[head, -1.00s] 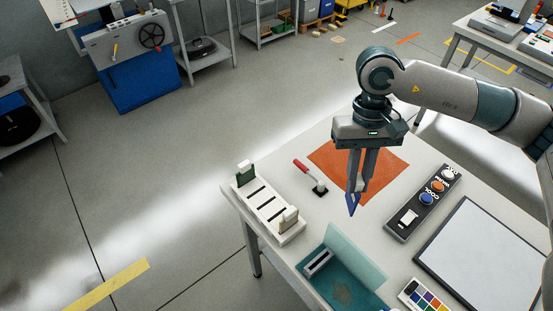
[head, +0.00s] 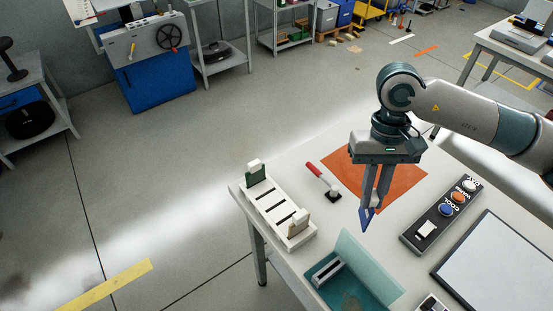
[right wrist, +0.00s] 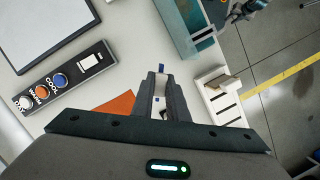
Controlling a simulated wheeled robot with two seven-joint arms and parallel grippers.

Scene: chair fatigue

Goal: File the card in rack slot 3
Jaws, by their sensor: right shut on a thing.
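The card is blue (head: 365,219) and hangs point-down from my right gripper (head: 371,203), which is shut on it above the table. In the right wrist view a small blue piece of the card (right wrist: 161,68) shows between the fingertips; the rest is hidden. The white rack (head: 273,207) stands at the table's left edge, to the left of the gripper and apart from it. It has dark slots across it, a green piece at its far end and a beige piece at its near end. A grey-teal part at the right wrist view's top edge appears to be my left gripper (right wrist: 243,12); its jaws are unclear.
An orange mat (head: 402,180) lies under and behind the gripper. A red-handled lever (head: 316,171) stands between rack and gripper. A teal tray with a raised clear panel (head: 368,262) is in front. A button box (head: 441,213) and framed white board (head: 500,265) lie right.

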